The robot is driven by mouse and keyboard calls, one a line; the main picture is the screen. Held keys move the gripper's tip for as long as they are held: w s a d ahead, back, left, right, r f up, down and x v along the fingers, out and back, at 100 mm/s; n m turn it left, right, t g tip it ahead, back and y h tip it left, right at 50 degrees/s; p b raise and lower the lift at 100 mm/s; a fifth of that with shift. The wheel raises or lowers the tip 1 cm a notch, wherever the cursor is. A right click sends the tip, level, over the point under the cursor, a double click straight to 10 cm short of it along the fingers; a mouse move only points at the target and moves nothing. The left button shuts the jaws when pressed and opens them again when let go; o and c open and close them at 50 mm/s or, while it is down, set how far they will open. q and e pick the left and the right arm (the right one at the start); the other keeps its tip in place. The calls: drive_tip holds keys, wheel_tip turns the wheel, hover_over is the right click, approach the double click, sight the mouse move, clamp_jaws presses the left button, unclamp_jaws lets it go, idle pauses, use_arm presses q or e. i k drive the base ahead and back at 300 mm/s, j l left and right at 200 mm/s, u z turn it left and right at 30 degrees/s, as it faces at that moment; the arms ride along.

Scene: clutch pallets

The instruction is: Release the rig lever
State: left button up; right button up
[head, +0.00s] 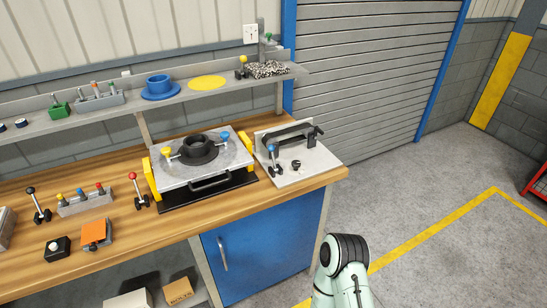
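A light grey rig plate (318,166) stands at the right end of the wooden bench. It carries a long black lever-like bar (285,133) with a black clamp end at the right. Neither gripper shows; only a pale arm link of mine is at the bottom, well in front of the bench.
Red-knobbed (132,177) and black-knobbed (31,191) levers stand on the bench's left part. A shelf (215,91) above holds a blue cup, a yellow disc and tools. A blue cabinet (270,240) is under the bench. The floor (430,190) to the right is clear.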

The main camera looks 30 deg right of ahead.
sight(271, 148)
drive_tip(key=l+u, duration=0.15)
drive_tip(key=l, duration=0.4)
drive_tip(key=l+u, duration=0.1)
drive_tip(key=l, duration=0.5)
drive_tip(key=k+l+u, duration=0.15)
drive_tip(key=l, duration=0.4)
drive_tip(key=l+u, duration=0.15)
drive_tip(key=l, duration=0.4)
